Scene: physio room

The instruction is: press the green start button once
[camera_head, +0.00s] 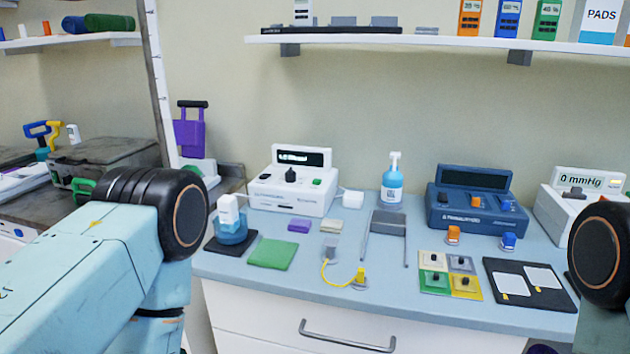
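A small green button (317,183) sits on the right of the sloped front of a white device (290,196), at the back left of the counter. A black knob (291,175) is beside it, and a dark display (300,157) with lit text stands above. Nothing blocks the button in this view. My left arm comes in from the left and my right arm shows at the right edge. Only arm links and black joints are visible; neither gripper shows.
The blue-grey counter (345,265) holds a bottle in a blue cup (230,222), a green cloth (272,253), a metal stand (387,224), a pump bottle (392,185) and a dark blue device (465,215). A shelf (400,38) hangs above.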

